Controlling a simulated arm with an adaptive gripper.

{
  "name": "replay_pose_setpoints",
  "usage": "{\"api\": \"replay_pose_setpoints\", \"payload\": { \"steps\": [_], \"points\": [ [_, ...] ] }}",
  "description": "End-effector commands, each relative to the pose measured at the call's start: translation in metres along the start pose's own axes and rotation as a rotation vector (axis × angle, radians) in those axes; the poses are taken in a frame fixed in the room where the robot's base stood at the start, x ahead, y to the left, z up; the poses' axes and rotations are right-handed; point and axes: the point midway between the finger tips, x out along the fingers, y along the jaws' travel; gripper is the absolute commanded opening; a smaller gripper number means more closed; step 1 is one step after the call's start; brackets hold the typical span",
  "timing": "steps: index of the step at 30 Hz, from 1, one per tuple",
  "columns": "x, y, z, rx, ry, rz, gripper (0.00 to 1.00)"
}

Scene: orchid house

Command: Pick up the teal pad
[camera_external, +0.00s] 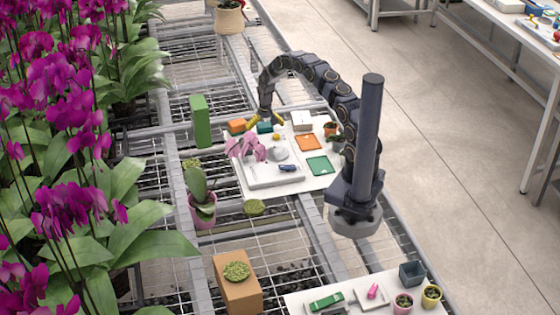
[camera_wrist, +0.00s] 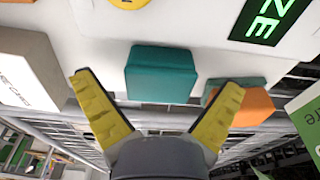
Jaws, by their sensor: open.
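The teal pad (camera_external: 264,128) is a block lying on the white board (camera_external: 232,176) near its far edge. In the wrist view the teal pad (camera_wrist: 161,73) is near the middle, with its top and one side face showing. My gripper (camera_external: 264,120) has yellow fingers and is just above the pad in the external view. In the wrist view my gripper (camera_wrist: 158,84) is open, with one finger on each side of the pad and visible gaps between. Nothing is held. I cannot tell the exact height of the fingertips over the pad.
An orange block (camera_external: 237,126) sits left of the pad; it also shows beside the right finger (camera_wrist: 256,106). A white box (camera_wrist: 30,68) is at the left.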

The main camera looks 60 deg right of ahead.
Motion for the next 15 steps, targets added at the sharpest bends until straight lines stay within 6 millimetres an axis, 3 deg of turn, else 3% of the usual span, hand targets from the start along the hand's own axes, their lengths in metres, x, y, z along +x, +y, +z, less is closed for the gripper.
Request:
{"api": "replay_pose_setpoints", "payload": {
  "steps": [4,9,15],
  "points": [
    [-0.0006,0.0001,-0.0002,0.001,0.000,0.000,0.97],
    [-0.0007,0.0001,0.0000,0.001,0.000,0.000,0.31],
    [-0.0007,0.0001,0.0001,0.001,0.000,0.000,0.30]
  ]
}}
